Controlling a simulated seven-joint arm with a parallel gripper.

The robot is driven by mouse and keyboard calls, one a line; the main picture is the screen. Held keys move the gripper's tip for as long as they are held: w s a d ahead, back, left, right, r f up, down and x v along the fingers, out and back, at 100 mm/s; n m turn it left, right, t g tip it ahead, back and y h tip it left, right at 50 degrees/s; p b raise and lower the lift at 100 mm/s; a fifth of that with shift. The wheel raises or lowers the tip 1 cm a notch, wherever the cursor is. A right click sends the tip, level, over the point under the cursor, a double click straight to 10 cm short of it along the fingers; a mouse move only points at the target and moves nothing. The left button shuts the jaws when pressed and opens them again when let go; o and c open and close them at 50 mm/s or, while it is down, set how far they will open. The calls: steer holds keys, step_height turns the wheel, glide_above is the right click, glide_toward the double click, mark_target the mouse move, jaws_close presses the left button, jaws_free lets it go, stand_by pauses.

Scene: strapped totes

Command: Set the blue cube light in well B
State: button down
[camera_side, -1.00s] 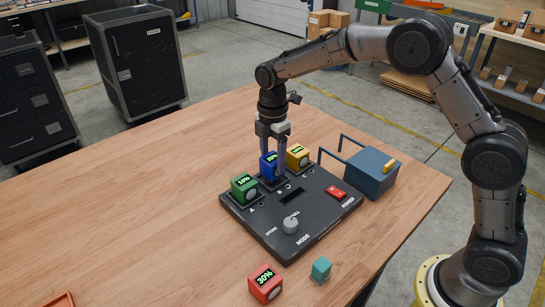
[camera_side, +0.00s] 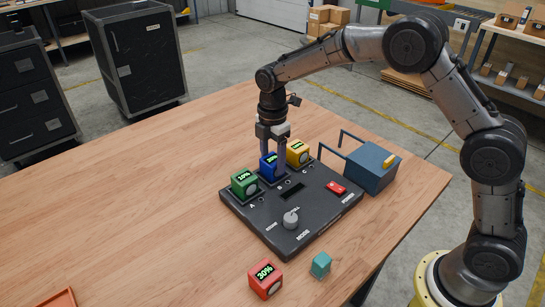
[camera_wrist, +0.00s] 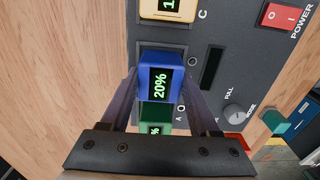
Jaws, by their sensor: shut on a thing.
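The blue cube light (camera_side: 268,167) reads 20% in the wrist view (camera_wrist: 160,82). It is at well B, the middle place on the dark control panel (camera_side: 262,225), between the green and yellow cubes. My gripper (camera_side: 272,160) comes down from above and is shut on its sides. In the side view the cube's top is about level with its neighbours. Its underside and the well floor are hidden, so I cannot tell whether it is fully seated. The green cube (camera_side: 243,183) sits in well A. The yellow cube (camera_side: 297,153) sits in well C.
The panel has a knob (camera_side: 290,220) and a red power switch (camera_side: 336,187). A red cube reading 30% (camera_side: 265,280) and a teal block (camera_side: 321,264) lie in front. A blue-grey box with handles (camera_side: 371,169) stands at right.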

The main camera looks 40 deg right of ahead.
steer(key=shift+c, duration=0.2)
jaws_free()
steer(key=shift+o, duration=0.2)
steer(key=shift+r, duration=4.5)
